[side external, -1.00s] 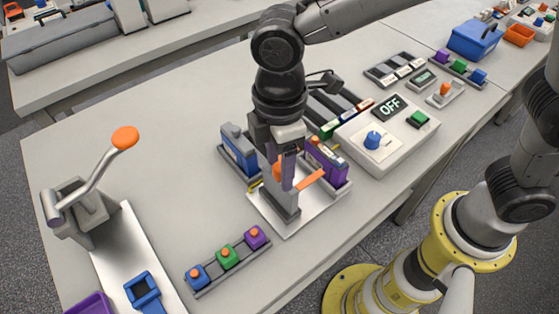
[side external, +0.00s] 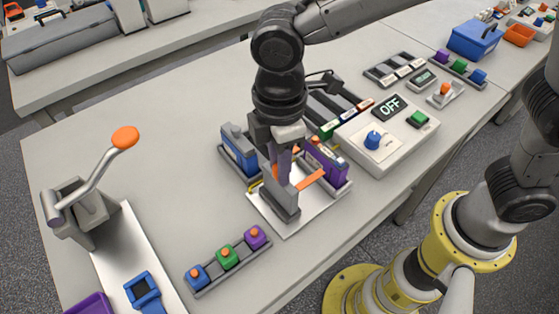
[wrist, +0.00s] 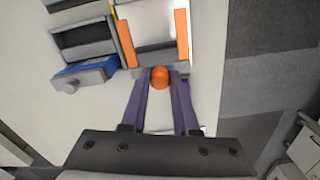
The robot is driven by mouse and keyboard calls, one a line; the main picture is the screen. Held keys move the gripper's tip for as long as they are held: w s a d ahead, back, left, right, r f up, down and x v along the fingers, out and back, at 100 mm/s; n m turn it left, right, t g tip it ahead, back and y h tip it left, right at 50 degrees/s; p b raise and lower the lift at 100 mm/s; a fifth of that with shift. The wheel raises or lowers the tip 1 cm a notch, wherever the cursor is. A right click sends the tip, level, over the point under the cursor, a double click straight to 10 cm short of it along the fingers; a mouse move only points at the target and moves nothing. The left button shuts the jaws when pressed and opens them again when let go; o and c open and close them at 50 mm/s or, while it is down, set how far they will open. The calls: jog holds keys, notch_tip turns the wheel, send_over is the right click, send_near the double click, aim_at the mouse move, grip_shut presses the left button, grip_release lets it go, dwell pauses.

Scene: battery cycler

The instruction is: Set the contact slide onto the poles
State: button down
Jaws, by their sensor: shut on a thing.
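The contact slide shows as a grey crosspiece (wrist: 158,60) with two orange arms (wrist: 182,34) and an orange knob (wrist: 160,77) in the wrist view. My gripper (wrist: 162,82) has its purple fingers shut on the knob. In the side view, my gripper (side external: 283,178) points down over the grey block on the metal plate (side external: 290,226); one orange arm (side external: 311,180) reaches toward the purple battery (side external: 325,160). The fingers hide the knob there. I cannot pick out the poles or tell whether the arms touch them.
A blue battery (side external: 238,148) stands left of my gripper. The cycler box (side external: 388,134), reading OFF, is to the right. A rack of blue, green and purple blocks (side external: 228,258) lies in front. A lever press (side external: 85,205) stands at left. The table between is clear.

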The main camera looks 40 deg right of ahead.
dwell(0.8)
jog(key=shift+d, duration=2.75)
jog(key=c, duration=0.7)
grip_release()
jog(key=shift+o, duration=0.2)
notch_tip(320, 180, up, 14)
jog(key=shift+f, duration=0.1)
